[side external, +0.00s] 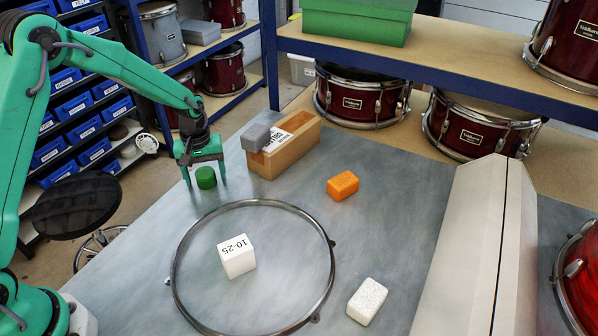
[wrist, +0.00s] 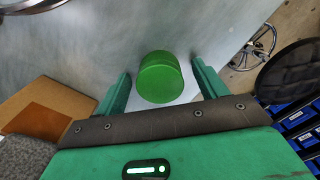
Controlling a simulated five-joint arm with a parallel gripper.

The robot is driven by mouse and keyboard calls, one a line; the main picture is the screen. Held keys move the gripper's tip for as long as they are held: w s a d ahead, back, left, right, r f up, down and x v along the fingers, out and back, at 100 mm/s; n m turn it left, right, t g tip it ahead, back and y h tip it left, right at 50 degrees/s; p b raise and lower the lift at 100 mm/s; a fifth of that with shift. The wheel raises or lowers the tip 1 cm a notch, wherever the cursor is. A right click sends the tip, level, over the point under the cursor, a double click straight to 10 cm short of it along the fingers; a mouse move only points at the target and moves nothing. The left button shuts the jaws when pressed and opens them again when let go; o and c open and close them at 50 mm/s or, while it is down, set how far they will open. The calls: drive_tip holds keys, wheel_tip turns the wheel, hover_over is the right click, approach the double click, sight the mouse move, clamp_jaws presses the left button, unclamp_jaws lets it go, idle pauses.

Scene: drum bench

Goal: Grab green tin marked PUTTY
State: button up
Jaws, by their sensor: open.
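The green tin (side external: 206,178) stands upright on the grey bench near its far left edge. My gripper (side external: 205,179) is open above and around it, with one finger on each side in the side view. In the wrist view the tin (wrist: 160,78) shows between and slightly beyond the two fingers of my gripper (wrist: 160,88), with a gap on both sides. No marking on the tin can be read in either view.
A wooden box (side external: 284,150) with a grey block (side external: 256,137) stands right of my gripper. An orange block (side external: 342,185), a metal hoop (side external: 325,275) around a white cube (side external: 237,257), and a white block (side external: 367,301) lie on the bench. A stool (side external: 76,207) stands beyond its left edge.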

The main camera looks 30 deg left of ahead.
sight(205, 172)
idle(0.4)
drive_tip(key=c, duration=1.1)
drive_tip(key=shift+r, duration=0.1)
drive_tip(key=shift+r, duration=0.4)
wheel_tip(205, 172, up, 3)
drive_tip(key=shift+r, duration=0.1)
drive_tip(key=s+d+r, duration=0.1)
drive_tip(key=d+r, duration=0.1)
drive_tip(key=d, duration=0.1)
drive_tip(key=s+d+r, duration=0.2)
drive_tip(key=d, duration=0.2)
drive_tip(key=s+d+r, duration=0.2)
drive_tip(key=d, duration=0.1)
drive_tip(key=shift+s+d+r, duration=0.15)
drive_tip(key=shift+s+r, duration=0.1)
drive_tip(key=shift+r, duration=0.15)
